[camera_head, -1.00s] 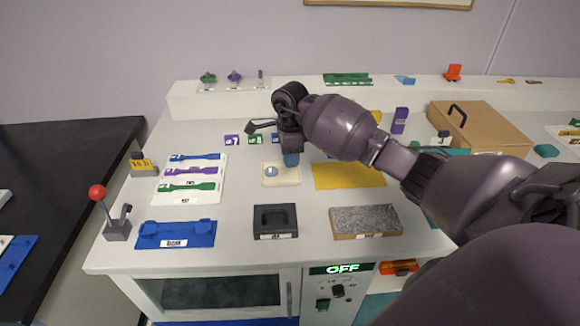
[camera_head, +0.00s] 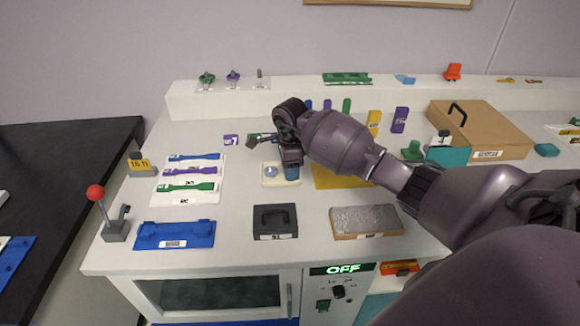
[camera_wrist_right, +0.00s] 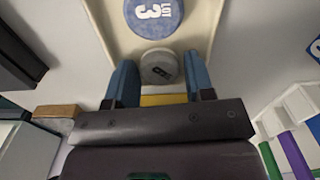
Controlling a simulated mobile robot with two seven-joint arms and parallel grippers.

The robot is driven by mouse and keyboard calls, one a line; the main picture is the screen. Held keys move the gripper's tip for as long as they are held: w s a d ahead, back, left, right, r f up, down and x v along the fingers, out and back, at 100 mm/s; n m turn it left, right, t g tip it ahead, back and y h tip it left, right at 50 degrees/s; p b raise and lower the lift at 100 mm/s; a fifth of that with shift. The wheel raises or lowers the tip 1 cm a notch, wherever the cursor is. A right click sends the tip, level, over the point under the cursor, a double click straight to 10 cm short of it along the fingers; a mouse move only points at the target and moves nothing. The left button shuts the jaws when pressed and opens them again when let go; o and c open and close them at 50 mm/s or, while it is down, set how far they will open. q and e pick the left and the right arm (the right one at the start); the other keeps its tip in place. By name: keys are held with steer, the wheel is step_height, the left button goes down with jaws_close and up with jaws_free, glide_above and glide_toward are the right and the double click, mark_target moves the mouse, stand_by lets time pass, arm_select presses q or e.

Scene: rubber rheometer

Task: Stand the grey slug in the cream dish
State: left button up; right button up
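The cream dish (camera_head: 268,183) lies on the bench, with a blue round piece (camera_head: 271,171) in its left part, marked "LOT 3" in the right wrist view (camera_wrist_right: 153,18). My right gripper (camera_head: 291,173) is low at the dish's right part. The slug is hidden in the head view. My left gripper is not in view.
A yellow mat (camera_head: 335,180) lies right of the dish. A dark block with a handle (camera_head: 275,222) and a grey-topped block (camera_head: 365,220) stand in front. A white tray of coloured specimens (camera_head: 205,197) is to the left. Bare bench lies between dish and front blocks.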

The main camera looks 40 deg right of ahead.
steer(key=shift+r, duration=0.15)
step_height(320, 180, up, 12)
steer(key=shift+p, duration=0.45)
steer(key=shift+a, duration=0.1)
stand_by(0.5)
